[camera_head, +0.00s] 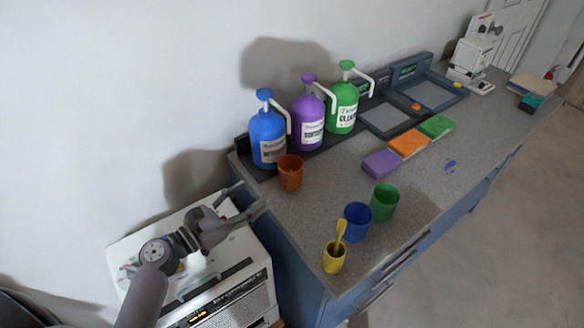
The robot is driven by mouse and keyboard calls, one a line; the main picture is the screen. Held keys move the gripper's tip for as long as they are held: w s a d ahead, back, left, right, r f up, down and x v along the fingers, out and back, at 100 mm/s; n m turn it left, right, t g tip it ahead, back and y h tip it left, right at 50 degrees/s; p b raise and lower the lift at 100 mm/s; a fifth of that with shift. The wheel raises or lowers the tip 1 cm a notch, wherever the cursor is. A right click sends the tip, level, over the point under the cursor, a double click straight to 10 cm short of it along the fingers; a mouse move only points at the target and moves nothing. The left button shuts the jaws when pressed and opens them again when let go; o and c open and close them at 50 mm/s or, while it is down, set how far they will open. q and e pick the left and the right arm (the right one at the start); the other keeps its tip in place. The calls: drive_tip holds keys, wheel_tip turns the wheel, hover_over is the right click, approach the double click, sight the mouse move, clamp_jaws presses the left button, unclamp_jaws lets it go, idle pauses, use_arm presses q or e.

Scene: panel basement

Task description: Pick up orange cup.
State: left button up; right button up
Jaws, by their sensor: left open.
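The orange cup (290,173) stands upright on the grey counter (312,210), in front of the blue pump bottle (268,140) and near the counter's left end. My left gripper (250,200) is open and empty, to the left of the cup and a little lower in the picture. Its fingers point right, toward the counter's left edge, apart from the cup. My right gripper is not in view.
Purple (309,122) and green (343,108) pump bottles stand beside the blue one. Blue (357,221), green (384,202) and yellow (334,258) cups stand near the front edge. A white machine (220,285) is below my left arm. Sponges (408,143) lie farther right.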

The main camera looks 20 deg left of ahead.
sight(281, 176)
use_arm(q)
drive_tip(key=x, duration=0.3)
drive_tip(key=p+x, duration=0.1)
drive_tip(key=x, duration=0.1)
drive_tip(key=shift+w+d+r, duration=0.25)
drive_tip(key=shift+d, duration=0.05)
drive_tip(key=x, duration=0.3)
drive_tip(key=shift+a+f+p, duration=0.1)
drive_tip(key=shift+f+p, duration=0.15)
drive_tip(key=shift+p, duration=0.05)
drive_tip(key=shift+w, duration=0.15)
drive_tip(key=x, duration=0.2)
drive_tip(key=p+x, duration=0.1)
drive_tip(key=x, duration=0.1)
drive_tip(key=shift+w+f, duration=0.25)
drive_tip(key=shift+w+d, duration=0.2)
drive_tip(key=shift+d, duration=0.1)
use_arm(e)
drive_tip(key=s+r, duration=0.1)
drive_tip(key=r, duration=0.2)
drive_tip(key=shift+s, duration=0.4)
use_arm(q)
drive_tip(key=shift+c, duration=0.2)
drive_tip(key=c, duration=0.8)
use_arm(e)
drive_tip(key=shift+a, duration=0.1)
